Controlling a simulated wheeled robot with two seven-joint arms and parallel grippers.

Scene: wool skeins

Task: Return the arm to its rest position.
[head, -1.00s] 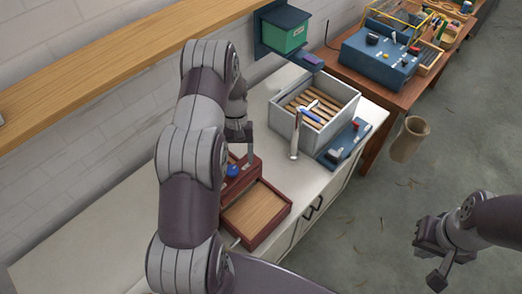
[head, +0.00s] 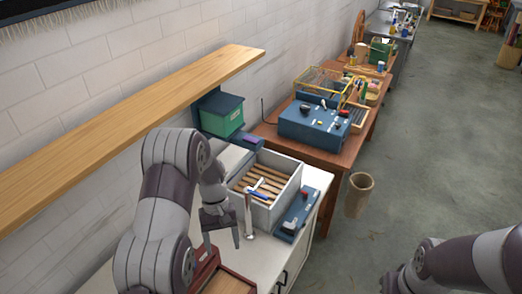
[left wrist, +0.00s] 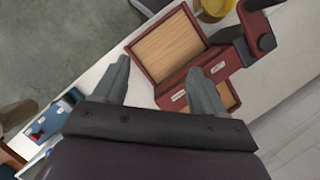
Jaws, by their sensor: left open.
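That box also shows at the bottom of the head view (head: 203,270), partly cut off by the frame. My right gripper (head: 393,284) is a dark shape at the bottom edge, mostly out of frame; its jaws cannot be made out.
A wooden shelf (head: 130,110) runs along the wall above the left arm. A tan bin (head: 359,190) stands on open floor.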

